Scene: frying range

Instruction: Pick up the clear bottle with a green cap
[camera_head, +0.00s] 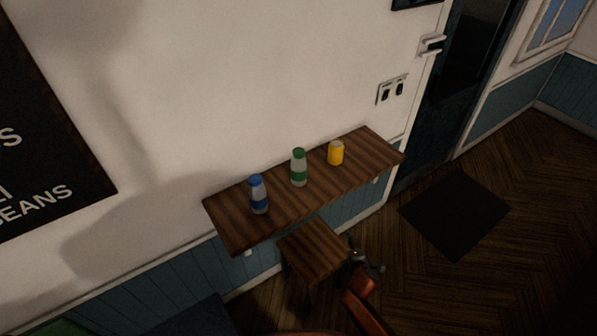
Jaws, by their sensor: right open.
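The clear bottle with a green cap (298,168) stands upright on a narrow wooden wall shelf (232,226), between two other items. It has a green band around its lower part. My right gripper (372,262) is below and to the right of the bottle, in front of the shelf beside the stool. It is small and dark in the picture, open, and well apart from the bottle. My left gripper does not show.
A bottle with a blue cap (258,194) stands left of the green-capped one, and a yellow can (336,153) stands right. A wooden stool (312,250) is in front of the shelf. A dark mat (455,215) lies on open floor at the right.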

